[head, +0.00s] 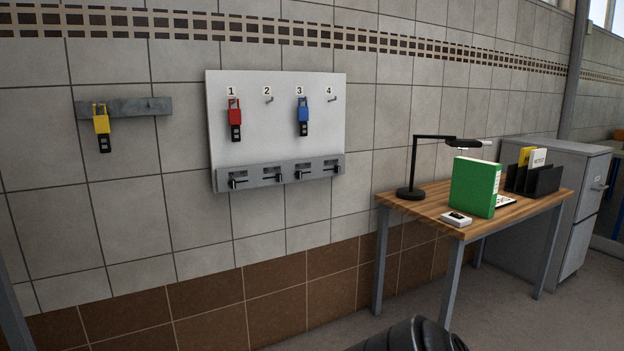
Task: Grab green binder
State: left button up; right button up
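The green binder (474,187) stands upright on the wooden-topped table (430,206) at the right of the head view. Its broad green face is turned toward me, with a white edge along its top. Neither of my grippers shows in the head view. A dark rounded part at the bottom edge may be mine; I cannot tell which part.
A black desk lamp (411,192), a small white box (456,219) and a black file holder (542,181) share the table. A grey cabinet (592,200) stands behind it. A white board (277,135) with red and blue padlocks hangs on the wall. Floor before the table looks clear.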

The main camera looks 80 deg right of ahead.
aim_at(474, 188)
jog(key=z, duration=2.35)
